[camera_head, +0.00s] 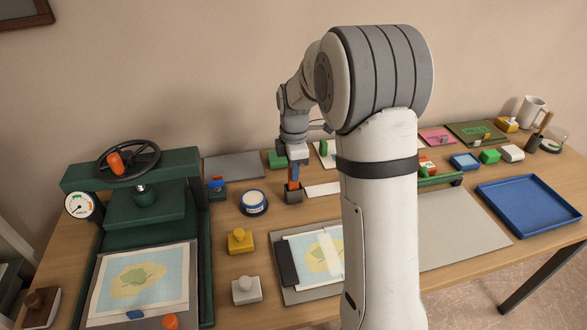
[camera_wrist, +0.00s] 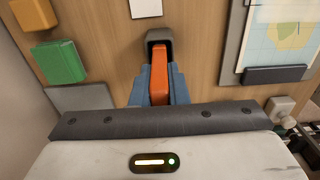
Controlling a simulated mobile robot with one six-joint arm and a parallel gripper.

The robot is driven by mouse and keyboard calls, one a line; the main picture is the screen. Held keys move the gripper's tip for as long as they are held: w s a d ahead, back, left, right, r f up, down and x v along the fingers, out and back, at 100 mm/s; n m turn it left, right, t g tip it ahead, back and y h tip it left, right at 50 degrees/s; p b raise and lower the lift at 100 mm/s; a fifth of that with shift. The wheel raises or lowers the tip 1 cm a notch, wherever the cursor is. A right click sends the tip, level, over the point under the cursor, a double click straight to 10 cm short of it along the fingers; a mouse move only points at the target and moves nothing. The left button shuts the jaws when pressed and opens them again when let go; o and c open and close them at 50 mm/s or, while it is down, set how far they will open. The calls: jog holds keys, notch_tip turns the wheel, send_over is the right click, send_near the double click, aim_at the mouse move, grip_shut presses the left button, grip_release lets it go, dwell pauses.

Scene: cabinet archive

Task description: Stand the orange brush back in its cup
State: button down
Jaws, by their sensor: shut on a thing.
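The orange brush (camera_head: 294,184) is upright in my gripper (camera_head: 294,170), which is shut on it. Its lower end is at the mouth of a dark grey square cup (camera_head: 293,193) on the desk. In the wrist view the orange brush (camera_wrist: 160,84) runs between the blue-grey fingers of my gripper (camera_wrist: 160,88), and its far end overlaps the opening of the dark cup (camera_wrist: 160,36). The brush's lower tip is hidden, so I cannot tell how deep it sits.
A round blue-rimmed dish (camera_head: 254,203) stands left of the cup. A green press (camera_head: 140,205) fills the left side. A yellow stamp (camera_head: 240,240) and a framed map (camera_head: 318,258) lie in front. A blue tray (camera_head: 528,203) is at right. My arm hides the middle right.

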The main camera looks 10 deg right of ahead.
jog(key=shift+f, duration=0.1)
jog(key=c, duration=1.3)
grip_release()
jog(key=shift+c, duration=0.2)
jog(key=shift+r+p, duration=2.4)
jog(key=shift+r, duration=1.15)
notch_tip(320, 180, up, 8)
jog(key=b, duration=0.1)
jog(key=shift+f, duration=0.15)
jog(key=shift+d, duration=0.1)
